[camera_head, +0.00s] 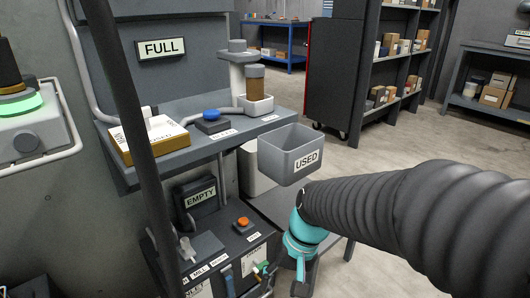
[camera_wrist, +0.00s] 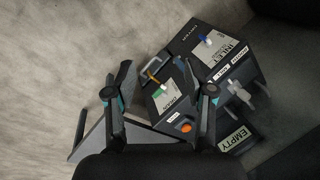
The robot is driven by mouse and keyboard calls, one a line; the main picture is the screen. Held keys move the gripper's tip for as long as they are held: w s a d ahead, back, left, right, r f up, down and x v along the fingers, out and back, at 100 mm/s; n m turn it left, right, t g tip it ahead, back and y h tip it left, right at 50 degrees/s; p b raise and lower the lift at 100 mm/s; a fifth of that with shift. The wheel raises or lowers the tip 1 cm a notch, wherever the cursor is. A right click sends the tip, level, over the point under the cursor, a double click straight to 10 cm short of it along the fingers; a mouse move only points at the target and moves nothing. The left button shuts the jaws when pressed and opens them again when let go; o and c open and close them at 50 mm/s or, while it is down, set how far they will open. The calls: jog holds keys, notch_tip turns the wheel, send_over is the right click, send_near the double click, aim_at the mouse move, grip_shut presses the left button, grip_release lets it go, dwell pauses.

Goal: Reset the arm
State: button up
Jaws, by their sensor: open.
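My arm reaches in from the right of the head view in a dark ribbed sleeve and ends in a teal wrist joint (camera_head: 303,238). It hangs low, right of the control panels and below the grey USED bin (camera_head: 291,152). My gripper (camera_wrist: 157,68) is open in the wrist view, its two dark fingers spread apart with nothing held between them. Behind the fingers is a dark panel with an orange button (camera_wrist: 187,128) and a small green-marked part. In the head view the fingers are mostly hidden or cut off at the bottom edge.
A grey shelf (camera_head: 190,150) carries a boxed tray, a blue button (camera_head: 211,114) and a brown-and-grey cylinder (camera_head: 255,84). Below it are the EMPTY sign (camera_head: 200,197) and an orange button (camera_head: 243,222). A dark post stands in front. Open floor (camera_head: 340,165) lies behind my arm.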

jog(key=s+d+r+t+h+p, duration=0.1)
jog(key=s+d+r+t+p, duration=0.1)
jog(key=d+r, duration=0.4)
jog(key=s+d+r+t+h+p, duration=0.2)
jog(key=s+d+r+t, duration=0.2)
jog(key=r, duration=0.5)
jog(key=shift+s+d+n, duration=0.3)
jog(key=shift+s+d, duration=0.1)
jog(key=shift+d, duration=0.8)
jog(key=shift+a, duration=0.1)
